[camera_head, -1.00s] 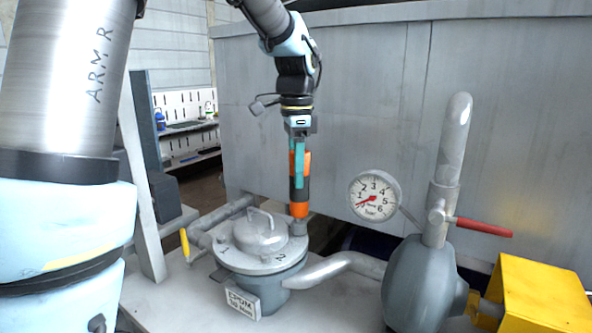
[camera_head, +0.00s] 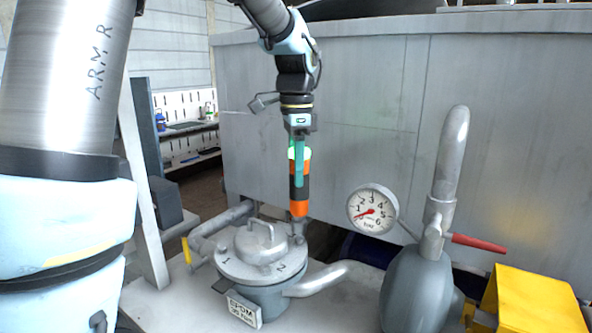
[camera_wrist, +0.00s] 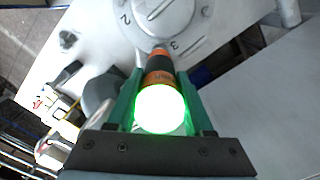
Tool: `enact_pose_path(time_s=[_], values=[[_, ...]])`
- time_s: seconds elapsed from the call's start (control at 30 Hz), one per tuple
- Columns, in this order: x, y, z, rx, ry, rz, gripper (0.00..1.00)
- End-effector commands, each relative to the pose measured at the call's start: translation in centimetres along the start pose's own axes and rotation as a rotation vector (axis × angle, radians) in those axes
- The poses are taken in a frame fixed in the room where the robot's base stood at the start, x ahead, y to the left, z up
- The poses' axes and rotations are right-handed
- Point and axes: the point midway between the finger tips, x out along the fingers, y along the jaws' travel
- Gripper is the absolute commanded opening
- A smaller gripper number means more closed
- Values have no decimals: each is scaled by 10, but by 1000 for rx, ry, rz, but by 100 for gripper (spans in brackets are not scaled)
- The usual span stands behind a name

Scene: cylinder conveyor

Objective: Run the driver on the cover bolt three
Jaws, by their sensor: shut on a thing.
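The driver (camera_head: 300,190) is an orange and black tool with a lit green light at its top. My gripper (camera_head: 299,165) is shut on it and holds it upright over the back right rim of the round grey cover (camera_head: 232,262). The cover has a bar handle and the numbers 1 and 2 in the head view. In the wrist view, the driver (camera_wrist: 160,78) points at the cover (camera_wrist: 190,22) beside the number 3, its green light glowing between my fingers. The bolt under the tip is mostly hidden; I cannot tell whether they touch.
A pressure gauge (camera_head: 372,209) and a grey vessel (camera_head: 413,285) with a red lever (camera_head: 478,243) stand to the right, beside a yellow block (camera_head: 535,300). A pipe (camera_head: 320,280) leaves the pot's right side. A sign (camera_head: 243,310) hangs in front. A grey wall closes the back.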

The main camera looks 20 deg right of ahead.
Motion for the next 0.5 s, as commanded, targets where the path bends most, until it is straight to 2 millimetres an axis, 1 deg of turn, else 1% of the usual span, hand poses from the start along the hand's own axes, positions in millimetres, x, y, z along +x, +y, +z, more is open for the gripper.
enact_pose_path(time_s=[0.03, 0.37, 0.5], values=[[-5, 0, 0, 0, 1, -2, 0], [-5, 0, 0, 0, 1, -2, 0], [-12, 0, 0, 0, 2, -3, 0]])
